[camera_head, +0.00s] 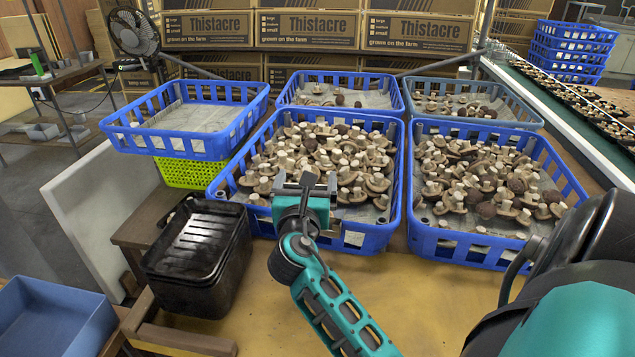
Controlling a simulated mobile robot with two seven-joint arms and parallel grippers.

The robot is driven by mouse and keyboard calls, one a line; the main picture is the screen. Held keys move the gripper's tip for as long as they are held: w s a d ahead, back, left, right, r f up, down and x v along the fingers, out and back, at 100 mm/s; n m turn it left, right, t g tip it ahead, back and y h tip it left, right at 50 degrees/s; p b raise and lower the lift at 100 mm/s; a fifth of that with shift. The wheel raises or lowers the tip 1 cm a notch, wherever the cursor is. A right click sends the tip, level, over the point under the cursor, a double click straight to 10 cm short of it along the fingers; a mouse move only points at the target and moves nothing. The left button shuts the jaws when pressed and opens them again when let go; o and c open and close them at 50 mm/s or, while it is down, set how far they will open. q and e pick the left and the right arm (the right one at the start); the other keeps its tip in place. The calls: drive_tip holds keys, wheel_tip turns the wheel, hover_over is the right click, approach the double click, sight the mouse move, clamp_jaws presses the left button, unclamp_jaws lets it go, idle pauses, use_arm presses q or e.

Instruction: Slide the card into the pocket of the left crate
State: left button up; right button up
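Two blue crates of mushrooms stand side by side on the table, the left one (399,190) and the right one (419,230). Pale, card-like patches show on their front walls, one low on the left crate's front (354,239) and one on the right crate's front (474,251). I cannot tell whether these are pockets or cards, and I make out no separate loose card. My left gripper is not in view.
A black tray stack (160,262) stands left of the left crate. An empty blue crate (215,152) sits above a green one (190,174). More blue crates (402,100) stand behind. A blue bin (95,325) is lower left. The front tabletop (430,300) is clear.

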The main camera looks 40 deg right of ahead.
drive_tip(key=d+m+g+h, duration=0.1)
drive_tip(key=d+g, duration=0.1)
drive_tip(key=shift+s+d+f+m+h, duration=0.2)
drive_tip(key=shift+d+m+h, duration=0.15)
drive_tip(key=shift+m+h, duration=0.05)
drive_tip(key=shift+d+f+b, duration=0.15)
drive_tip(key=shift+f+b, duration=0.15)
drive_tip(key=shift+b, duration=0.3)
wheel_tip(320, 180, down, 3)
drive_tip(key=b, duration=0.4)
drive_tip(key=shift+r, duration=0.1)
drive_tip(key=shift+f, duration=0.2)
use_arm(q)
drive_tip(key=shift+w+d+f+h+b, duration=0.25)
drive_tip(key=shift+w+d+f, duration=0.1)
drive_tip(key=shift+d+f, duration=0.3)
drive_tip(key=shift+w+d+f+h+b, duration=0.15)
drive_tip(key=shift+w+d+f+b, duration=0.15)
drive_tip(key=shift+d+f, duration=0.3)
use_arm(e)
drive_tip(key=shift+f, duration=0.95)
drive_tip(key=o, duration=0.7)
drive_tip(key=shift+c, duration=0.2)
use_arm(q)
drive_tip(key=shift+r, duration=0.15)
